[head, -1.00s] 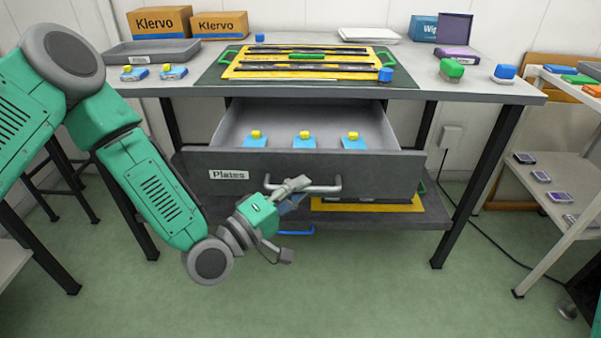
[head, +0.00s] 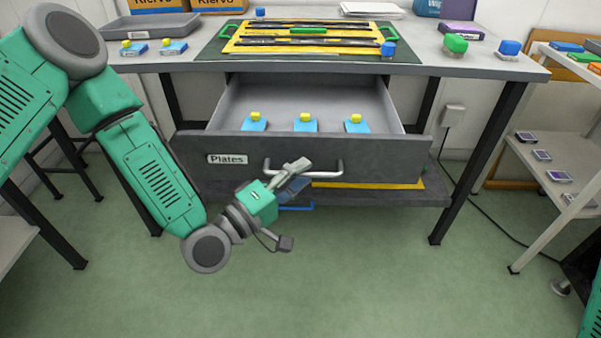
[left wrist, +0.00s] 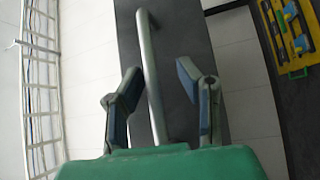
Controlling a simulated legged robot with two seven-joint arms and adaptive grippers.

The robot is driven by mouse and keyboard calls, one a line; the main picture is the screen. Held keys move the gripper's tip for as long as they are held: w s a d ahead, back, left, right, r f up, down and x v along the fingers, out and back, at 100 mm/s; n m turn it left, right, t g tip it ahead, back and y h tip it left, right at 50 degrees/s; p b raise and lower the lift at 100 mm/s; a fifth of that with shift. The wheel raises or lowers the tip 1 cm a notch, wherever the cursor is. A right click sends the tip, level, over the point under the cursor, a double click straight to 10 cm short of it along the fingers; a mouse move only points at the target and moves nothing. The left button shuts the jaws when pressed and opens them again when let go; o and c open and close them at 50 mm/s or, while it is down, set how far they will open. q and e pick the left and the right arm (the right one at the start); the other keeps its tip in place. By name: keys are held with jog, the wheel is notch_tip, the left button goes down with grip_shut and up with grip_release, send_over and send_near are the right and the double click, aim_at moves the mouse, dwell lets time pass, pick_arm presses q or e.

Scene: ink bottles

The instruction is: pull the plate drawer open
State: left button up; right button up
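The plate drawer (head: 350,155) is a dark grey drawer under the bench, labelled "Plates", and it stands well out. Its pale inside shows several blue plates with yellow tops, such as the middle plate (head: 305,124). A metal bar handle (head: 338,168) runs across its front. My left gripper (head: 302,174) is at the left part of the handle. In the left wrist view the handle (left wrist: 150,70) passes between the two spread fingers of my left gripper (left wrist: 158,88), with a clear gap to the right finger. My right gripper is out of view.
On the bench lie a green mat (head: 214,52) with a yellow frame (head: 310,32), a grey tray (head: 150,27) and ink bottles. A side shelf (head: 548,160) stands at the right. The green floor before the drawer (head: 370,280) is clear.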

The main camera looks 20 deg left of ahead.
pick_arm(q)
jog(key=shift+r, duration=0.1)
jog(key=shift+s, duration=0.15)
jog(key=v, duration=1.1)
jog(key=shift+s+a, duration=0.25)
jog(key=shift+a, duration=0.05)
jog(key=s+d+f+m+g+y+p, duration=0.1)
jog(key=s+f+m+g+y+p, duration=0.1)
jog(key=s+f+m+g+p, duration=0.25)
jog(key=s+d+f+m+g+y+p, duration=0.1)
jog(key=s+f+m+g, duration=0.2)
jog(key=f+g, duration=0.35)
jog(key=s+a+f+m+g+y+p, duration=0.3)
jog(key=s+a+g+y, duration=0.2)
jog(key=s+a, duration=0.4)
jog(key=shift+s+a+m+y, duration=0.25)
jog(key=shift+s+m+y, duration=0.1)
jog(key=shift+y, duration=0.35)
jog(key=shift+f, duration=0.1)
